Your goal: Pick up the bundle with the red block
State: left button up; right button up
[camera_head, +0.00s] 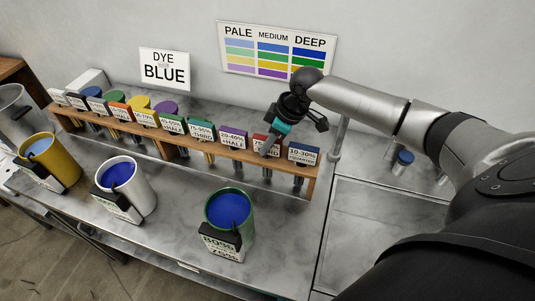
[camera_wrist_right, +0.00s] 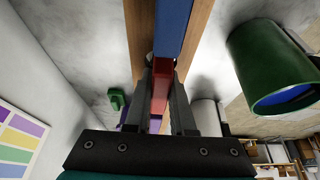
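The red block (camera_head: 261,138) is in the wooden rack, near its right end, with a white label card on its front. My right gripper (camera_head: 268,148) comes down over it from above and partly hides it. In the right wrist view the red block (camera_wrist_right: 161,84) lies between the two dark fingers (camera_wrist_right: 163,72), one on each side. I cannot tell whether the fingers press on it. Dark strands of bundles hang under the rack, but those of the red one are hard to pick out. My left gripper is not in view.
A blue block (camera_head: 303,150) stands right beside the red one, and a purple block (camera_head: 233,131) stands on its other side. The wooden rack (camera_head: 168,150) holds several more colours. A green pot (camera_head: 230,212), white pot (camera_head: 126,186) and yellow pot (camera_head: 49,163) stand in front.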

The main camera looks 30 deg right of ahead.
grip_shut()
jog(key=shift+r, duration=0.1)
